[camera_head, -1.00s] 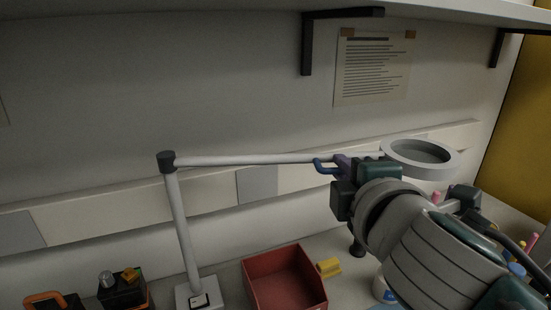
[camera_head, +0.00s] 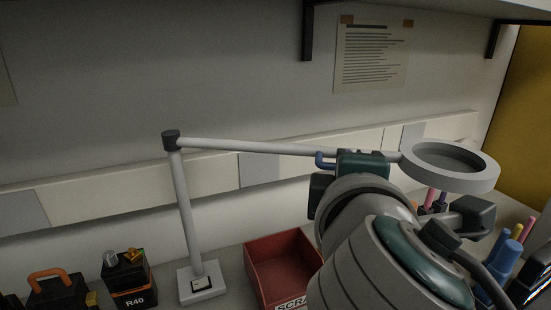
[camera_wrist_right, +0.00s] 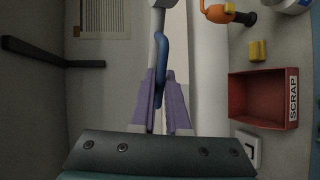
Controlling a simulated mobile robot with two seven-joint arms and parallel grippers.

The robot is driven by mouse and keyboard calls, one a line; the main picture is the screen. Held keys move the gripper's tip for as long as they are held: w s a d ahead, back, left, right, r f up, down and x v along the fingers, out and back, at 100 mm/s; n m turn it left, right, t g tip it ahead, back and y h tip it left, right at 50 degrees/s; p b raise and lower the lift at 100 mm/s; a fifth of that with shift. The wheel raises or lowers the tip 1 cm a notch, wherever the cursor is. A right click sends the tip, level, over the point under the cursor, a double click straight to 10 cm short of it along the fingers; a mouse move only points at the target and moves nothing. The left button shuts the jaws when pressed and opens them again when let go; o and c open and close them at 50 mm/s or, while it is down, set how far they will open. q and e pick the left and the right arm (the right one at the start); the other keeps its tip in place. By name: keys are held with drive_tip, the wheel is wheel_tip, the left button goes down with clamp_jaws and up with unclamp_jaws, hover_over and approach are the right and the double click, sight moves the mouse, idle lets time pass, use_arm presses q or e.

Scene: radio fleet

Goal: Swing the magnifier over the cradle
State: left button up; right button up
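The magnifier is a ring lens (camera_head: 450,165) on a long grey arm (camera_head: 260,147), hinged on a post (camera_head: 184,215) with a pale base. A blue handle (camera_head: 325,160) hangs near the lens end of the arm. My right gripper (camera_wrist_right: 162,88) has its purple fingers closed around the blue handle, which runs between them in the right wrist view (camera_wrist_right: 162,55). In the head view my right wrist and forearm hide the fingers and much of the bench under the lens. I cannot make out the cradle. My left gripper is not in view.
A red SCRAP bin (camera_head: 284,272) stands right of the post. A black R40 unit (camera_head: 128,282) and a black box with an orange handle (camera_head: 52,288) stand left. Pens and blue tools (camera_head: 508,252) are at right. A yellow block (camera_wrist_right: 258,51) lies near the bin.

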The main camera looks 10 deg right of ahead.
drive_tip(key=o, duration=0.4)
drive_tip(key=b+v, duration=0.1)
drive_tip(key=v, duration=0.9)
